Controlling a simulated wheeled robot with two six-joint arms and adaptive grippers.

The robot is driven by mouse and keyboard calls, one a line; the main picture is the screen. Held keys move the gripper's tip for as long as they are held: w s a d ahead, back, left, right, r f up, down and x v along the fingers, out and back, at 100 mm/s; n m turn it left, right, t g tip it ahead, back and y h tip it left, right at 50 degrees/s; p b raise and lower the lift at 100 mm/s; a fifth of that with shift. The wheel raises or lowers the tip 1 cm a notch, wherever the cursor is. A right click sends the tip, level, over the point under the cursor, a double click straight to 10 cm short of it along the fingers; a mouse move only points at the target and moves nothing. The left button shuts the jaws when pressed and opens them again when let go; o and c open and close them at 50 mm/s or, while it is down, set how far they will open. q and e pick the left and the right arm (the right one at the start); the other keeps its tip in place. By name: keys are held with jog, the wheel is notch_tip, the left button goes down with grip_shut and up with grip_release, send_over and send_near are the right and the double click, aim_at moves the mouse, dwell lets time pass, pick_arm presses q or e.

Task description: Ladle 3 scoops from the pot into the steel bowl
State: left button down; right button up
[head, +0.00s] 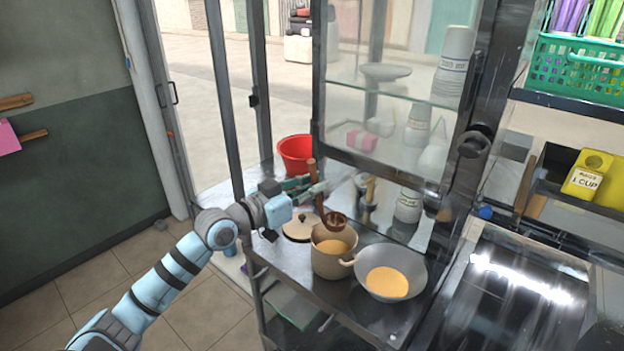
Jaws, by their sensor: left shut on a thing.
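The tan pot (331,262) stands on the steel counter with orange-yellow liquid inside. The steel bowl (415,279) stands right of the pot, and a pool of the same orange-yellow liquid lies in it. The ladle (319,197) has a brown handle and a dark round scoop (336,221). It hangs roughly upright, with the scoop above the pot's far rim. My left gripper (312,186) comes in from the left and is shut on the ladle's handle above the pot. Whether the scoop holds liquid is unclear. My right gripper is not in view.
A wooden lid (301,228) lies on the counter left of the pot. A red basin (297,153) stands behind. The glass cabinet (395,100) with bottles rises behind the pot and bowl. A sloped steel surface (510,290) is at right, with a yellow box (586,174) above it.

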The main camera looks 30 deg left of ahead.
aim_at(323, 221)
pick_arm(q)
jog(key=w+f, duration=0.1)
jog(key=f, duration=0.1)
jog(key=d+f+g+b, duration=0.1)
jog(key=f, duration=0.2)
jog(key=w+f+g, duration=0.1)
jog(key=f, duration=0.1)
jog(key=shift+w+d+f+y, duration=0.2)
jog(key=shift+w+d+y, duration=0.1)
notch_tip(323, 221, down, 2)
jog(key=shift+f+b, duration=0.25)
jog(key=shift+b, duration=0.8)
jog(key=shift+f+b, duration=0.5)
jog(key=shift+f, duration=0.2)
jog(key=shift+r, duration=0.25)
